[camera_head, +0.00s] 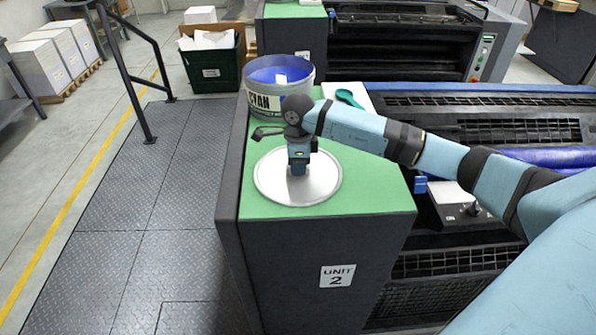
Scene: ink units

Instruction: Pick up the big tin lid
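The big tin lid (322,188) is a round, flat silver disc lying on the green top of the unit 2 cabinet (370,190). My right arm comes in from the right, and my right gripper (298,172) points down over the middle of the lid. Its fingertips are at or very near the lid's surface, and the gripper body hides them, so I cannot tell whether they grip anything. An open tin of blue ink (262,103), labelled "CYAN" in part, stands just behind the lid. My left gripper is not in view.
A teal spatula-like tool (347,97) lies on a white sheet behind my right arm. Press machinery (480,130) fills the right side. A dark bin with paper (212,65) and a black handrail (127,75) stand to the left, beside open metal flooring (150,200).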

